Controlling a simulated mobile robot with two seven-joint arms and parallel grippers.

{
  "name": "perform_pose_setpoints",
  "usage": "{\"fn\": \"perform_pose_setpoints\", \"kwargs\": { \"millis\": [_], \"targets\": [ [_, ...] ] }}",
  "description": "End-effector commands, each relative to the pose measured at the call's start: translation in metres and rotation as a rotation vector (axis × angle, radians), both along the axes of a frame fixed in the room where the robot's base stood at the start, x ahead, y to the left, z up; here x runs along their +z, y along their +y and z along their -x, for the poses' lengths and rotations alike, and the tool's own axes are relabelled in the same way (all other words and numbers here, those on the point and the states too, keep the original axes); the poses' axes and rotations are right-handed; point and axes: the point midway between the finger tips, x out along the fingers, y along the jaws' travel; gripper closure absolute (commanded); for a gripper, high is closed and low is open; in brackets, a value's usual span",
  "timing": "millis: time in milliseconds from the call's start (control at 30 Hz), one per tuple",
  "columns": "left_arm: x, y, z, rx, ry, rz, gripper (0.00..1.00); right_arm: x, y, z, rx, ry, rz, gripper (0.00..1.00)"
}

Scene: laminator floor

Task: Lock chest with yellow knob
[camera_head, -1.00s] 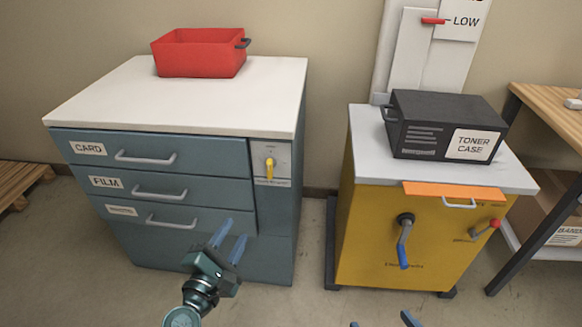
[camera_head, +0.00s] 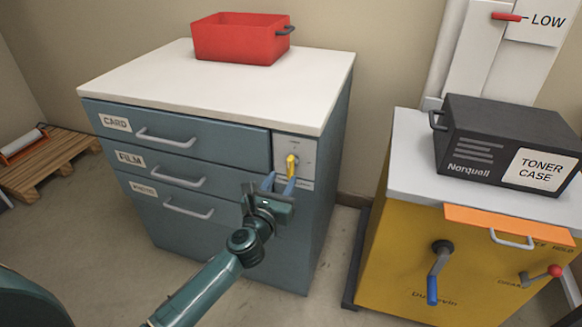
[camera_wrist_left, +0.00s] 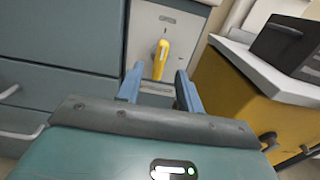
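The chest (camera_head: 225,92) is a blue-grey cabinet with a white top and drawers labelled CARD and FILM, plus a third. All three drawers look closed. The yellow knob (camera_head: 291,167) sits on a pale plate (camera_head: 306,152) at the chest's upper right front. In the left wrist view the yellow knob (camera_wrist_left: 161,60) stands roughly upright, slightly tilted, beyond the fingertips. My left gripper (camera_head: 279,184) is open, its blue fingers just in front of and below the knob. In the left wrist view its fingers (camera_wrist_left: 158,82) are apart with nothing between them. My right gripper is not in view.
A red bin (camera_head: 240,40) stands on the chest. To the right is a yellow cabinet (camera_head: 400,255) with a blue-handled crank (camera_head: 435,272), a red-knobbed lever (camera_head: 540,276) and a black toner case (camera_head: 505,140) on top. A pallet (camera_head: 55,160) lies at the left.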

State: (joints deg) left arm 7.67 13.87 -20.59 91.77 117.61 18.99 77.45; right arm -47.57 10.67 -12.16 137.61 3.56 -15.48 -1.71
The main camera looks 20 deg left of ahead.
Motion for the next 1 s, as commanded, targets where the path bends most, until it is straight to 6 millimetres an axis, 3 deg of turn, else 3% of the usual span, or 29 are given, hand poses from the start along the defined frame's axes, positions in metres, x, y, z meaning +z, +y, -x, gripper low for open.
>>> {"fn": "perform_pose_setpoints", "kwargs": {
  "millis": [200,400,767,1000],
  "targets": [
    [-0.001,-0.002,-0.044,-0.001,-0.002,-0.001,0.64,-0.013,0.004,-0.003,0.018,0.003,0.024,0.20],
    [-0.001,-0.003,-0.065,-0.001,0.000,-0.001,0.64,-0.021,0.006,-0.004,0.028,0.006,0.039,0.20],
    [0.000,-0.003,-0.070,-0.001,0.001,0.000,0.64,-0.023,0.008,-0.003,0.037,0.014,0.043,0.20],
    [0.000,-0.003,-0.070,-0.001,0.000,-0.001,0.82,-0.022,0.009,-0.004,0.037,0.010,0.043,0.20]
  ]
}}
